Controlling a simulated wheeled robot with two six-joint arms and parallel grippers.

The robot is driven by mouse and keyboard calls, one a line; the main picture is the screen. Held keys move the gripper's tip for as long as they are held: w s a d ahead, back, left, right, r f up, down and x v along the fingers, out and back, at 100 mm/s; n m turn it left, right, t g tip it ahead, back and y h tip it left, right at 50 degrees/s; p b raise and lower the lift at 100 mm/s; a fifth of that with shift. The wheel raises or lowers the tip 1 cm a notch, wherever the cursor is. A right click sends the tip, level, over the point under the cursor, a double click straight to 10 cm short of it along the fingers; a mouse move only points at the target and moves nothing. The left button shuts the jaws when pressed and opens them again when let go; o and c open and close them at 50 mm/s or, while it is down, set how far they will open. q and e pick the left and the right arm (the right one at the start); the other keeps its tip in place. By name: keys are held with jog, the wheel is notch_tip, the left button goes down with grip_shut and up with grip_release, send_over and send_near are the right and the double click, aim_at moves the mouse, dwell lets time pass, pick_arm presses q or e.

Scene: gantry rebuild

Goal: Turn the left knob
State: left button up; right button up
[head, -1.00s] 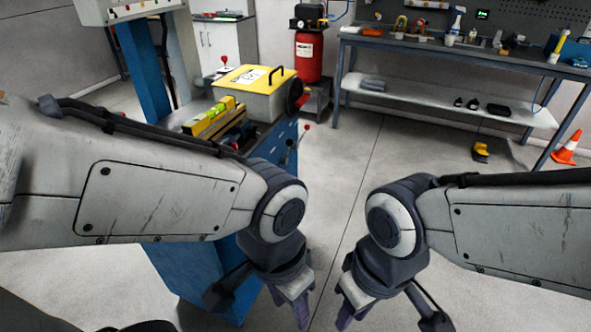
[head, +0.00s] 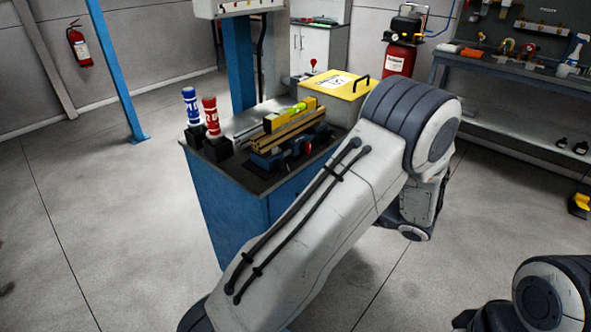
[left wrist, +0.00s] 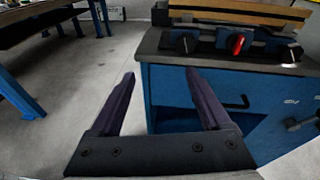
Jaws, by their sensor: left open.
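In the left wrist view a row of clamp-like knobs sits on the front of a blue-black fixture above the blue cabinet: a dark left one (left wrist: 183,42), a red middle one (left wrist: 236,43) and a dark right one (left wrist: 290,50). In the head view a red handle (head: 307,147) shows on the fixture's front; my left arm passes close in front. My left gripper (left wrist: 160,77) is open and empty, in front of the cabinet and lower than the knobs in its view. It is hidden behind my arm in the head view. My right gripper is not clearly in view.
A workbench (head: 480,68) stands at the back right. The floor at left is clear.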

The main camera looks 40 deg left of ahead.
aim_at(288, 169)
pick_arm(q)
jog(key=w+a, duration=0.1)
jog(key=a, duration=0.3)
jog(key=w+a+f+m+t+y+p, duration=0.1)
jog(key=w+a, duration=0.1)
jog(key=a, duration=0.2)
jog(key=w+a+m+y, duration=0.1)
jog(key=a, duration=0.4)
jog(key=shift+w+f, duration=0.35)
jog(key=shift+d, duration=0.1)
grip_shut()
